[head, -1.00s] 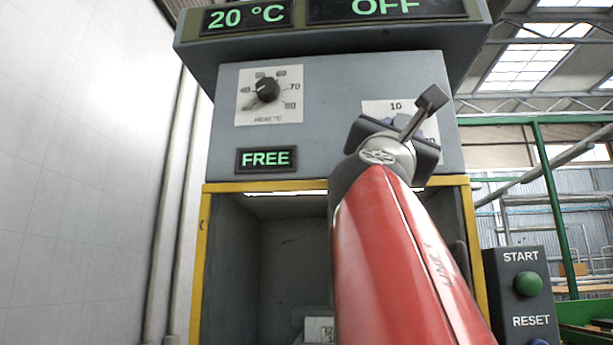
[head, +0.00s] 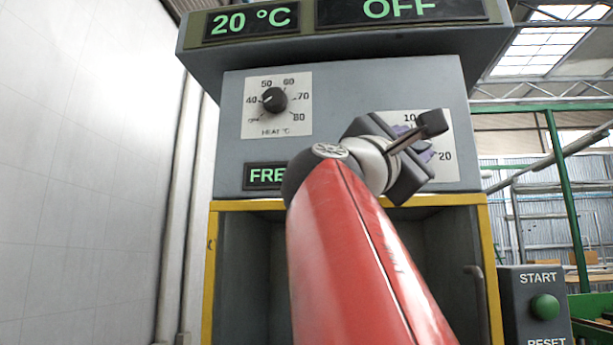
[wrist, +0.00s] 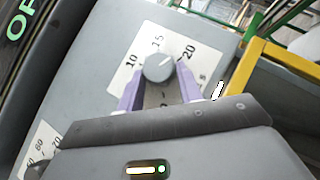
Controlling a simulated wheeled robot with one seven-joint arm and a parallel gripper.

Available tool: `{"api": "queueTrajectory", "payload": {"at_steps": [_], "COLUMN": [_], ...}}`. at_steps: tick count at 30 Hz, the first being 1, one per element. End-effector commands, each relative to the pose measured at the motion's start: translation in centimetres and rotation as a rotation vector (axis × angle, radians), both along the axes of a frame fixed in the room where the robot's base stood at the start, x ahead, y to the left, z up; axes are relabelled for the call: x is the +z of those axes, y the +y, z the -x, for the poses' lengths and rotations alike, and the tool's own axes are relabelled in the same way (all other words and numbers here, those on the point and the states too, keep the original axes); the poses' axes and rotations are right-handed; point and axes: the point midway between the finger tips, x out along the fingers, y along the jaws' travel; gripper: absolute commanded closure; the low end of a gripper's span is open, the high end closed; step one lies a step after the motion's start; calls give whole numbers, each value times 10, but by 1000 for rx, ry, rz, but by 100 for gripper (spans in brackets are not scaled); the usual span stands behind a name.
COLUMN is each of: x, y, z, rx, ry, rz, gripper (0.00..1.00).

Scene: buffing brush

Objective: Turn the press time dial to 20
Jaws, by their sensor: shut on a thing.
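The press time dial's white plate (head: 441,130) is at the right of the grey press front in the head view, with 10 and 20 showing. My gripper (head: 413,141) is in front of it and hides its knob there. In the wrist view the plate (wrist: 205,52) shows 10, 15 and 20. The round grey knob (wrist: 158,68) sits between the two purple fingers of my gripper (wrist: 160,75), which is shut on it. A pale pointer mark on the knob seems to face between 15 and 20, but it is small and blurred.
The heat dial (head: 274,99) is left of the time dial, its pointer near 40. Displays above read 20 °C (head: 250,20) and OFF (head: 398,9). A yellow frame (head: 211,270) edges the opening below. The START button (head: 545,307) is at lower right.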

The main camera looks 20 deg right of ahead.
Motion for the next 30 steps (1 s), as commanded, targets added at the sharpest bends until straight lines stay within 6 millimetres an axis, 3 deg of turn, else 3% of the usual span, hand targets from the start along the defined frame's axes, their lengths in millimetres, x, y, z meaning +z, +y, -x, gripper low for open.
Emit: {"api": "queueTrajectory", "payload": {"at_steps": [6,7,11,21,30], "x": [0,0,0,-2,-24], "y": [0,0,0,3,43], "z": [0,0,0,1,16], "rx": [1,1,0,1,2], "ry": [-2,-2,-1,-1,-1], "rz": [-1,-1,0,1,2], "gripper": [87,61,44,43,43]}}
